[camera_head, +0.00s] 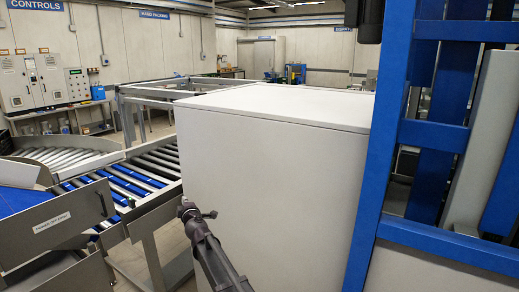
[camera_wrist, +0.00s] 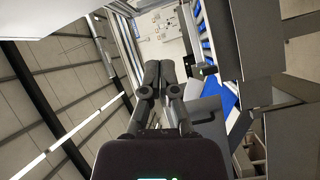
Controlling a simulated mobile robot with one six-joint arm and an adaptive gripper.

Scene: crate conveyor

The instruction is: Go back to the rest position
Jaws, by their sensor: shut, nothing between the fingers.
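My gripper (camera_wrist: 158,75) shows in the wrist view with its two dark fingers together and nothing between them. In the head view my gripper (camera_head: 188,208) is at the end of my dark arm, low and left of centre. It appears in front of the left edge of a large white cabinet (camera_head: 270,190). I cannot tell the exact gap between them.
A roller conveyor (camera_head: 140,178) with blue rollers runs at the left. A grey panel with a label (camera_head: 52,224) stands at its near end. A blue frame (camera_head: 385,140) rises at the right. Control boxes (camera_head: 32,80) hang on the far left wall.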

